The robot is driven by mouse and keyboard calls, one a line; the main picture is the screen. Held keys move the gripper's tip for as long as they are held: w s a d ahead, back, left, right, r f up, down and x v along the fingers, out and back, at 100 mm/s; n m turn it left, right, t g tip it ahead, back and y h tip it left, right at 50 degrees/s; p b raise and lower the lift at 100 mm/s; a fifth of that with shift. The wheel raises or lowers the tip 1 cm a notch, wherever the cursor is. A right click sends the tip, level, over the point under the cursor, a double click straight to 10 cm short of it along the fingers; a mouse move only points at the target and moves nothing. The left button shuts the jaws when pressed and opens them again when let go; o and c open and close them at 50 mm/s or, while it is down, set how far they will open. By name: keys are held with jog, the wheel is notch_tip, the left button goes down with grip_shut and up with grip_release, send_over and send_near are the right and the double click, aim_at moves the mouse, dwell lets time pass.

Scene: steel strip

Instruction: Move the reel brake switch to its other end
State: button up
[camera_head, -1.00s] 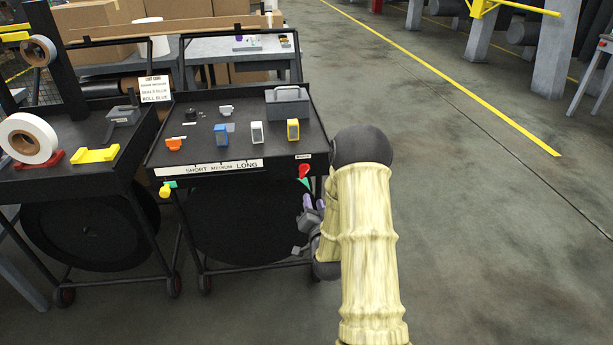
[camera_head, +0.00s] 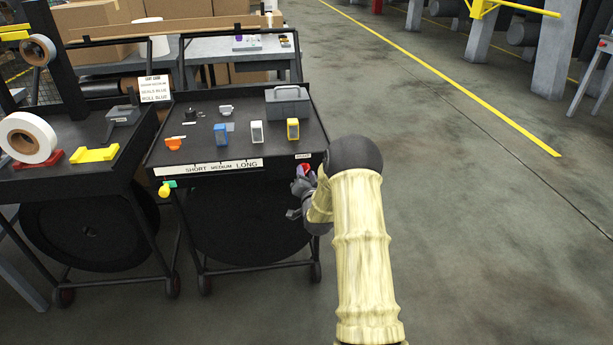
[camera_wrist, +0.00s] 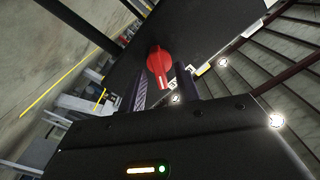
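The reel brake switch is a red knob (camera_head: 303,169) on the right end of the black cart's front face, partly covered by my gripper (camera_head: 304,183). In the wrist view the red knob (camera_wrist: 159,62) has a round head and a narrower handle with a pale mark, pointing down and slightly right. My gripper (camera_wrist: 161,88) is open; its two dark fingers stand apart, either side of the line to the knob. The knob's handle lies just beyond the fingertips, and I cannot tell whether they touch it.
The black cart top (camera_head: 190,105) holds blue, white and yellow blocks, an orange piece and a grey box (camera_head: 288,103). A strip reading SHORT MEDIUM LONG (camera_head: 208,168) and a yellow-green knob (camera_head: 165,188) are at its front left.

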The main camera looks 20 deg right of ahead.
grip_shut()
jog(key=shift+n, duration=0.3)
jog(key=shift+a+f+n+b, duration=0.15)
jog(key=shift+n+b, duration=1.4)
jog(key=shift+n, duration=1.8)
jog(key=shift+a+r+n+b, duration=0.1)
jog(key=shift+n+b, duration=1.45)
jog(key=shift+n, duration=1.8)
